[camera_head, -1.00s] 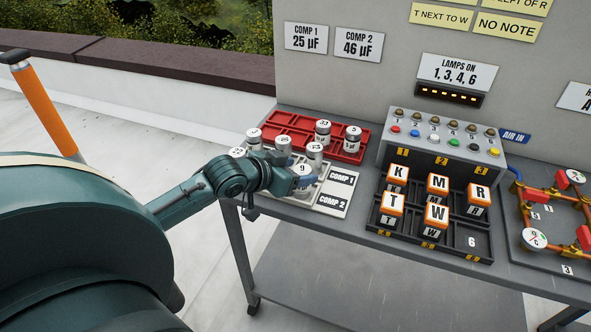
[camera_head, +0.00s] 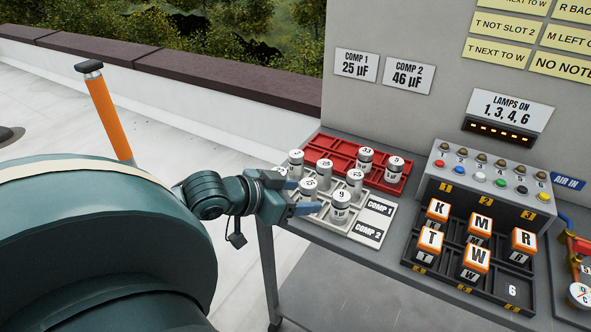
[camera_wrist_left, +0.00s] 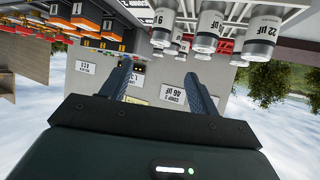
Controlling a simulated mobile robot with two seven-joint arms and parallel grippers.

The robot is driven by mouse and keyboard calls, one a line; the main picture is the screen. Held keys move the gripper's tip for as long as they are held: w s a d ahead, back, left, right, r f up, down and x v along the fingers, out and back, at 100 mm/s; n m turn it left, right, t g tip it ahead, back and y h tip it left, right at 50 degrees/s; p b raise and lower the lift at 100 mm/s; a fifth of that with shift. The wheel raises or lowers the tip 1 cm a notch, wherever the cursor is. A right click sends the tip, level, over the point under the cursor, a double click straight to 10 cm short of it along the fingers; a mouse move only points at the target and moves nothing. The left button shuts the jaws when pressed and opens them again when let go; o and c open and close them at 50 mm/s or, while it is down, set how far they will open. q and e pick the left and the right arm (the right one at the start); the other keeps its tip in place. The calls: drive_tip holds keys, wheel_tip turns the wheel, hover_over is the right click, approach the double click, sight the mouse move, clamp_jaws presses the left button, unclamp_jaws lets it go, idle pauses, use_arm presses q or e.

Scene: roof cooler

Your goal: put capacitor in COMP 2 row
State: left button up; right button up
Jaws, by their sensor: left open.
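My left gripper (camera_head: 308,197) is open at the left edge of the white capacitor tray (camera_head: 318,225), which has COMP 1 and COMP 2 labels. In the left wrist view, nothing is between its fingers (camera_wrist_left: 160,82). A capacitor that seems marked 22 (camera_head: 309,189) stands in the COMP 2 row by the fingers; a 22 µF one shows in the left wrist view (camera_wrist_left: 263,32). A capacitor marked 9 (camera_head: 340,207) stands nearer the COMP 2 label. Several others, such as this one (camera_head: 354,182), stand in the COMP 1 row. My right gripper is out of view.
The red tray (camera_head: 345,147) behind holds two capacitors, marked 33 (camera_head: 365,159) and 5 (camera_head: 394,169). Signs on the panel read COMP 1 25 µF (camera_head: 356,65) and COMP 2 46 µF (camera_head: 407,75). A lettered-block rack (camera_head: 425,270) stands to the right.

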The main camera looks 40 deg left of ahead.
use_arm(q)
drive_tip(key=shift+s+r, duration=0.1)
drive_tip(key=shift+s, duration=0.15)
drive_tip(key=s+d+f+n+g, duration=0.1)
drive_tip(key=s+d+f, duration=0.1)
drive_tip(key=f, duration=0.5)
drive_tip(key=s+d+f, duration=0.2)
drive_tip(key=f, duration=0.5)
drive_tip(key=s+d+f, duration=0.2)
drive_tip(key=d+f, duration=0.1)
drive_tip(key=d, duration=0.5)
drive_tip(key=s+d+f+m, duration=0.1)
drive_tip(key=s+d+f, duration=0.1)
drive_tip(key=d+f, duration=0.2)
drive_tip(key=d, duration=0.3)
drive_tip(key=shift+d+f+m+h, duration=0.2)
drive_tip(key=shift+d+m+h, duration=0.1)
drive_tip(key=shift+d, duration=0.05)
